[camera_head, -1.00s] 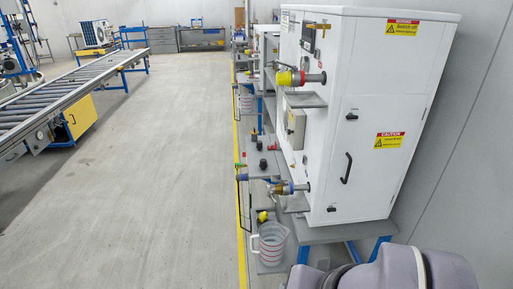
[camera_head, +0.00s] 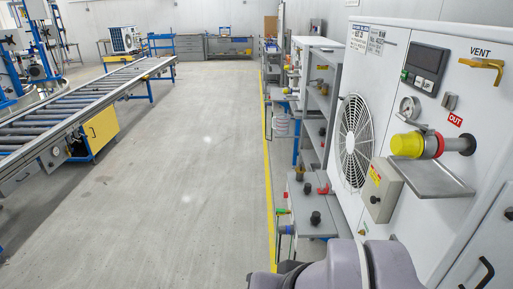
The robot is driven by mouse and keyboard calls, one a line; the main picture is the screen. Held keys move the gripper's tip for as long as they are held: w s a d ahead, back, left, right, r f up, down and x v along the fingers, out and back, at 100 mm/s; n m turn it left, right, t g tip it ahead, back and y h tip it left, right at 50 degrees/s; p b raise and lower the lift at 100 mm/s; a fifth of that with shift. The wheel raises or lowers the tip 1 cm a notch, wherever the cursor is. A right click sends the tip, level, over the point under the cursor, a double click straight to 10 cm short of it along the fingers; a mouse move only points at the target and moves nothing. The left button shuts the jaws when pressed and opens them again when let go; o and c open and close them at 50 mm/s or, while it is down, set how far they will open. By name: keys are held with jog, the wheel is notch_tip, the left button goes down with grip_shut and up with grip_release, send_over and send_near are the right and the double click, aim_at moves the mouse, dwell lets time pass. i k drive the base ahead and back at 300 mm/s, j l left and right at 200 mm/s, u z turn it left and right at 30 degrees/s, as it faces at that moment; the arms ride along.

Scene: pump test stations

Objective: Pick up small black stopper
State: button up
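A small black stopper (camera_head: 315,217) stands on the grey shelf (camera_head: 299,222) in front of the white test cabinet, in the lower middle of the head view. Another small dark piece (camera_head: 307,189) stands just behind it on the same shelf; it is too small to tell which is the stopper meant. My arm shows as a grey-purple link at the bottom edge, in front of and below the shelf. My gripper is out of view, so whether it is open or holds anything is not shown.
The white cabinet (camera_head: 410,62) fills the right side, with a yellow-and-red coupling (camera_head: 408,145) and a grey bracket (camera_head: 436,180) sticking out. A red fitting (camera_head: 323,190) is on the shelf. A roller conveyor (camera_head: 75,105) stands left. The floor (camera_head: 185,170) between is clear.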

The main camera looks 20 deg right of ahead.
aim_at(307, 188)
jog(key=i+z, duration=0.1)
jog(key=i, duration=0.4)
jog(key=i+j, duration=0.1)
jog(key=i, duration=0.35)
jog(key=i+z, duration=0.15)
jog(key=i, duration=0.35)
jog(key=i+j, duration=0.2)
jog(key=i, duration=0.3)
jog(key=i+j+z, duration=0.15)
jog(key=i, duration=0.3)
jog(key=i+j, duration=0.1)
jog(key=i, duration=0.4)
jog(key=i+j+z, duration=0.15)
jog(key=i, duration=0.3)
jog(key=z, duration=0.45)
jog(key=i+j+z, duration=0.1)
jog(key=z, duration=0.8)
jog(key=j+z, duration=0.15)
jog(key=z, duration=0.3)
jog(key=j+z, duration=0.1)
jog(key=z, duration=0.35)
jog(key=j+z, duration=0.1)
jog(key=z, duration=0.3)
jog(key=j+z, duration=0.1)
jog(key=z, duration=0.35)
jog(key=j+z, duration=0.1)
jog(key=z, duration=0.35)
